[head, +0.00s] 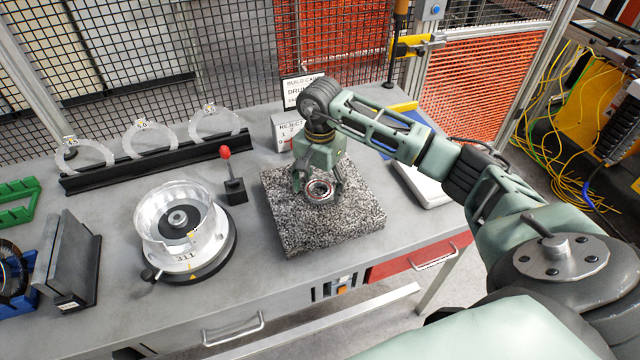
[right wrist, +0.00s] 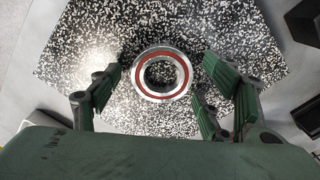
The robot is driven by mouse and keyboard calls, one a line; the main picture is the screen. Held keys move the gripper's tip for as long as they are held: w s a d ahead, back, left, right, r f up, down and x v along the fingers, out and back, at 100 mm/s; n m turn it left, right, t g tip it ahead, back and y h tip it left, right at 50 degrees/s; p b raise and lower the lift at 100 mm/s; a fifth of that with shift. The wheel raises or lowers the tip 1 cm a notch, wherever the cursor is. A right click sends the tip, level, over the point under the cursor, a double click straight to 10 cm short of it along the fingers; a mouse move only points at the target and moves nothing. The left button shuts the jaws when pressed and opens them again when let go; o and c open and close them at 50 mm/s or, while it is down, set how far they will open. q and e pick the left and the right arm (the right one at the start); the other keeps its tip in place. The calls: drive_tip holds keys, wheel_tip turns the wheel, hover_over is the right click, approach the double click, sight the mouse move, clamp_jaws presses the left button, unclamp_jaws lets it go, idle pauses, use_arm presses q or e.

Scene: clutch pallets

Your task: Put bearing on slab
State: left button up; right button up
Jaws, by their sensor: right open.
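The bearing (head: 319,191) is a small metal ring with a red band. In the right wrist view the bearing (right wrist: 162,74) lies flat on the slab, and its open centre shows the speckle beneath. The slab (head: 345,222) is a black-and-white speckled block on the bench; it also fills much of the right wrist view (right wrist: 120,30). My right gripper (head: 320,188) is above the slab at the bearing. In the right wrist view its fingers (right wrist: 158,90) are spread on either side of the bearing, with gaps and no contact visible. My left gripper is out of view.
A clear-walled drum fixture (head: 180,222) stands left of the slab. A red-knobbed lever (head: 234,180) is between them. A rack (head: 155,163) with clear rings is behind. A small reject box (head: 288,132) is behind the slab, and a white tray (head: 425,183) is to its right.

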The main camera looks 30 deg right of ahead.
drive_tip(key=shift+r, duration=0.2)
drive_tip(key=shift+w+r, duration=0.1)
drive_tip(key=shift+r, duration=0.2)
wheel_tip(320, 180, up, 11)
drive_tip(key=b, duration=0.3)
drive_tip(key=shift+r+b, duration=0.15)
drive_tip(key=shift+b, duration=0.25)
